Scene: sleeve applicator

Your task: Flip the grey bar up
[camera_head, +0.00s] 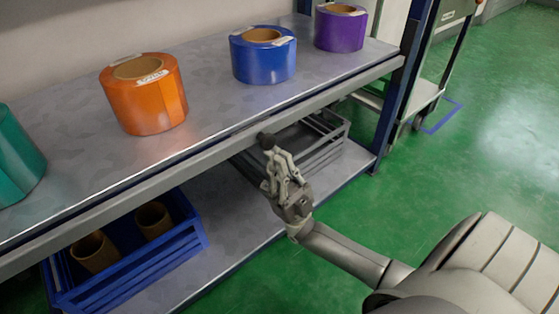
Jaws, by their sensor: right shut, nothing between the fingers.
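The grey bar (180,171) runs along the front edge of the upper grey shelf, from the lower left to the blue post at right. My right gripper (268,141) is shut and empty. Its dark fingertips are at the bar's lower edge, near the middle of the view; I cannot tell if they touch it. My left gripper is not in view.
Orange (150,105), blue (263,62), purple (340,28) and teal (18,160) rolls stand on the upper shelf (215,100). Below are a blue crate (150,270) with brown tubes and a grey crate (335,150). A cart (425,95) stands at right; the green floor is open.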

